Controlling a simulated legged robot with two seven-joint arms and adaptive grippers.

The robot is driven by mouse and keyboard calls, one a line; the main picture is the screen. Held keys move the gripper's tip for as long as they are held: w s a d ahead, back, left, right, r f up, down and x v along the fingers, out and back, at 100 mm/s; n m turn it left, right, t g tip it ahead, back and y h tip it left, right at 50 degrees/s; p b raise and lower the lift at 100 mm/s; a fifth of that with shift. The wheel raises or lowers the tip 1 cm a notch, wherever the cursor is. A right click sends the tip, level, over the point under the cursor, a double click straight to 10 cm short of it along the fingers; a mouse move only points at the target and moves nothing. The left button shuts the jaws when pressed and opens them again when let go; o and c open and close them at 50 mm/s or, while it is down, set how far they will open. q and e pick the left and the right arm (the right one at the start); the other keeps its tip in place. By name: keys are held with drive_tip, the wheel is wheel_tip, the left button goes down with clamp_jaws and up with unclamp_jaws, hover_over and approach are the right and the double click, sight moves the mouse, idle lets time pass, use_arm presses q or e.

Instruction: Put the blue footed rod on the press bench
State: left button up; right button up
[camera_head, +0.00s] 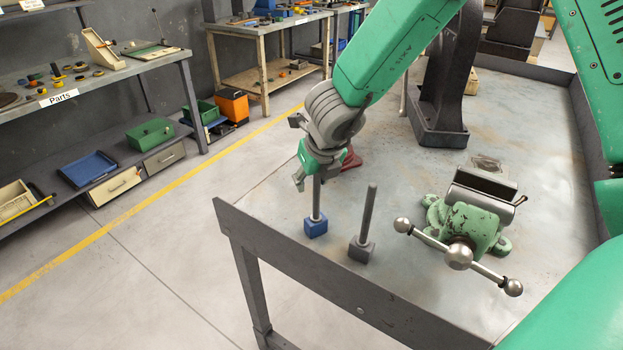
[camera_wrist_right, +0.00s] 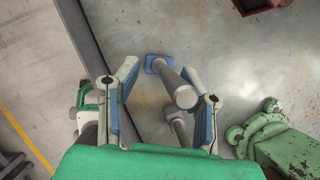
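The blue footed rod has a grey shaft and a square blue foot (camera_head: 316,227). It stands upright on the press bench (camera_head: 285,205) near the front left edge, its foot appearing to rest on the top. My right gripper (camera_head: 312,178) is over its upper end, which is hidden in the head view. In the right wrist view, the fingers (camera_wrist_right: 163,103) are spread wide. The rod's shaft (camera_wrist_right: 180,90) shows between them, closer to the right finger, with a gap to the left finger. My left gripper is not in view.
A grey footed rod (camera_head: 364,230) stands close to the right of the blue one. A green vise (camera_head: 466,222) with a ball-ended handle is further right. A red object (camera_head: 351,160) and the dark press column (camera_head: 440,105) are behind. A parts shelf (camera_head: 100,80) stands left.

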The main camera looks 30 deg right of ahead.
drive_tip(key=shift+s+d+r, duration=0.1)
drive_tip(key=shift+d+r, duration=0.1)
drive_tip(key=shift+d, duration=0.25)
use_arm(q)
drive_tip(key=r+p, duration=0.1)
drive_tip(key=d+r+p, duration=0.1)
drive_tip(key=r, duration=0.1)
drive_tip(key=shift+p, duration=0.35)
use_arm(e)
drive_tip(key=v, duration=1.1)
drive_tip(key=shift+d+r, duration=0.15)
